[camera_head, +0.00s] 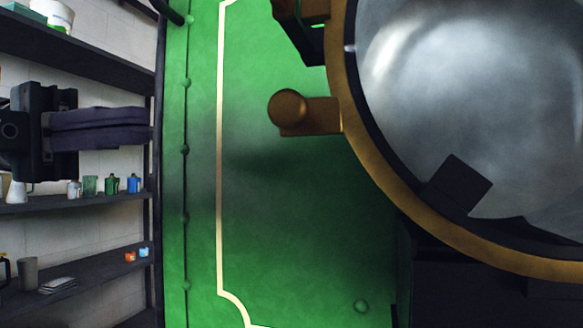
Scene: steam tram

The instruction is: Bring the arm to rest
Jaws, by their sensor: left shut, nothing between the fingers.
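My left gripper (148,128) comes in from the left edge, in front of the shelves. Its dark fingers are shut, lie level and point right, with nothing held between them. My right gripper is not in view.
The green riveted panel (290,215) fills the middle. A brass knob (288,106) and a large brass-rimmed round glass (440,80) stand at the right. Shelves (85,205) with cups, bottles and a white tub (52,14) are at the left.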

